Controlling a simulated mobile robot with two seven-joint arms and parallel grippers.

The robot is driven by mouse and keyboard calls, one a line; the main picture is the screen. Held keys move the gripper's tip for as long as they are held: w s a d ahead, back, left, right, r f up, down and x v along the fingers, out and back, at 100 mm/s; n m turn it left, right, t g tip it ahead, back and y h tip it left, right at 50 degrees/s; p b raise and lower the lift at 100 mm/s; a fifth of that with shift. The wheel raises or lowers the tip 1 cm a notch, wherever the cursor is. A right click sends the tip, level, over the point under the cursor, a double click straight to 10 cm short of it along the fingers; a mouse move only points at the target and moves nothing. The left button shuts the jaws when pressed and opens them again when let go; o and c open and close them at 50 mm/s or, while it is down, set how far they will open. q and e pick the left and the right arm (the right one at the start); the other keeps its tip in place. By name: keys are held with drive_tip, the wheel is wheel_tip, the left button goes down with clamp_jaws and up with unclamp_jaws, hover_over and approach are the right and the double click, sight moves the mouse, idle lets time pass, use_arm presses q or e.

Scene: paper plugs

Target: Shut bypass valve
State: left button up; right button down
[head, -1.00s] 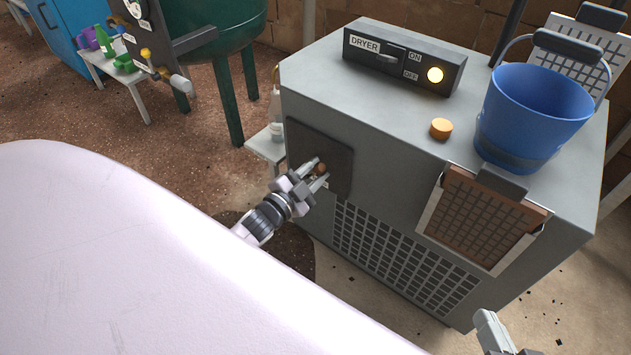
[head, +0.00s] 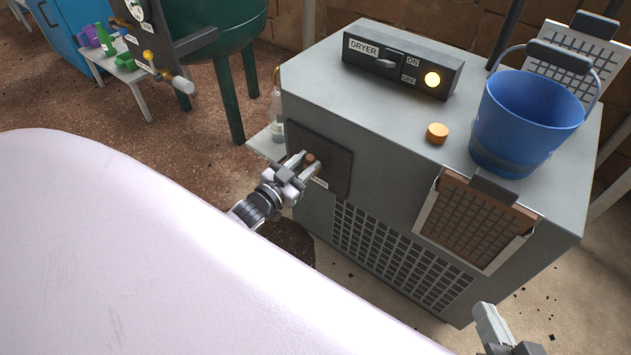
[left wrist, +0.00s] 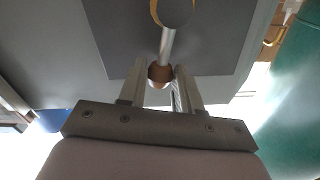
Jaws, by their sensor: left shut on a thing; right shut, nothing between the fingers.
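The bypass valve is on a dark square panel (head: 335,150) on the left face of the grey dryer. In the left wrist view its metal lever (left wrist: 167,45) runs from a yellow-rimmed round hub (left wrist: 172,10) to a brown ball knob (left wrist: 160,75). My left gripper (left wrist: 160,82) is shut on the knob, with one finger on each side. In the head view the knob (head: 310,158) shows between the fingers of my left gripper (head: 305,165), which hide most of the lever. A small label shows just below right of the fingers. My right gripper (head: 486,312) is shut and empty at the lower right.
The grey dryer (head: 410,155) carries a switch box with a lit yellow lamp (head: 432,79), an orange cap (head: 437,133) and a blue bucket (head: 525,120). A brown filter (head: 474,220) hangs on its front. A green tank (head: 215,30) stands behind at left.

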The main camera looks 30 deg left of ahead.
use_arm(q)
drive_tip(key=shift+a+n, duration=0.75)
drive_tip(key=shift+n, duration=0.55)
drive_tip(key=o, duration=0.8)
drive_tip(key=shift+r, duration=0.1)
drive_tip(key=s+p, duration=0.2)
drive_tip(key=s, duration=0.2)
drive_tip(key=shift+a, duration=0.1)
